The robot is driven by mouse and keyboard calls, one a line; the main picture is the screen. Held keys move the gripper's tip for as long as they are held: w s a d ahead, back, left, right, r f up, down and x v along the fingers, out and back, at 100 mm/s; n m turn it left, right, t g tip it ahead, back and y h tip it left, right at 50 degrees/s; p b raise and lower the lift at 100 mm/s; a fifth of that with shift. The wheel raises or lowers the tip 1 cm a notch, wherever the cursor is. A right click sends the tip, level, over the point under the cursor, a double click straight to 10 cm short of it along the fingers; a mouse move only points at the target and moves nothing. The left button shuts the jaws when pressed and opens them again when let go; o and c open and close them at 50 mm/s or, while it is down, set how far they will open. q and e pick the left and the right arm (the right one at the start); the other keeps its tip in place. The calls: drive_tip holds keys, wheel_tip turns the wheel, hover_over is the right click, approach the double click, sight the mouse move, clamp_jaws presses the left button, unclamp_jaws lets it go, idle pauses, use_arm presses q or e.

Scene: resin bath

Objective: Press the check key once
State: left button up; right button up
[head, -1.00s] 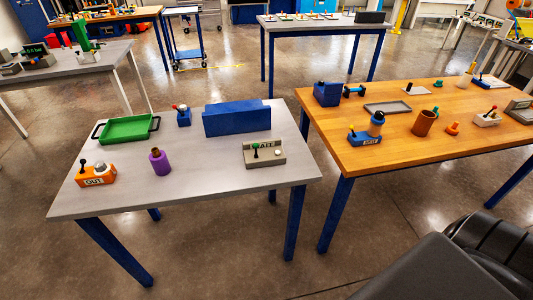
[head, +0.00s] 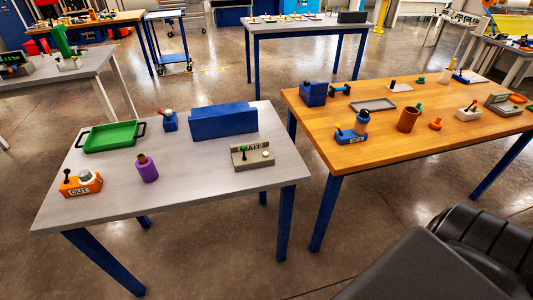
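I cannot make out a key marked as the check key in the head view. A grey box (head: 253,158) near the right edge of the grey table has a green-topped lever, a pale round button and a label I cannot read surely. An orange box (head: 80,184) marked "OUT" stands at the table's front left, with a dark lever and a silver dome. A grey unit (head: 506,105) with a dark panel sits at the wooden table's right; its details are too small to tell. Neither of my grippers is in view.
A wooden table (head: 375,163) with several items stands right, across a narrow gap. Floor (head: 215,262) in front is clear.

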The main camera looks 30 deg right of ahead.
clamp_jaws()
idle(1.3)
